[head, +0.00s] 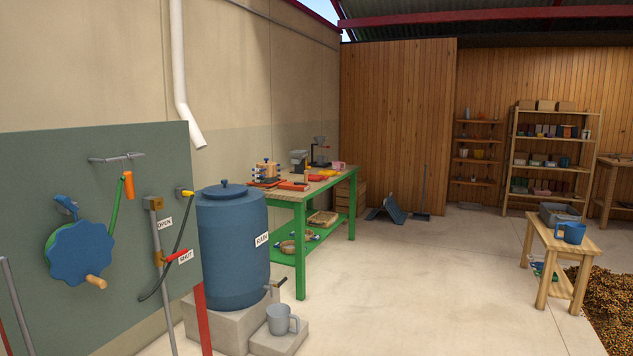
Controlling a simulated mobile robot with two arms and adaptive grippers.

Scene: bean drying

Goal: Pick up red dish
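I cannot single out a red dish with certainty. On the wooden top of the green workbench (329,183) lies a flat red-orange item (293,186), too small to tell whether it is a dish. A second orange-red item (317,178) lies further back on the same top, near a yellow item. A pink cup (338,166) stands near the far end of the bench. Neither of my grippers is in view.
A green panel (120,190) with tools is at left. A small wooden table (562,245) stands right, beside beans. The middle floor is clear.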

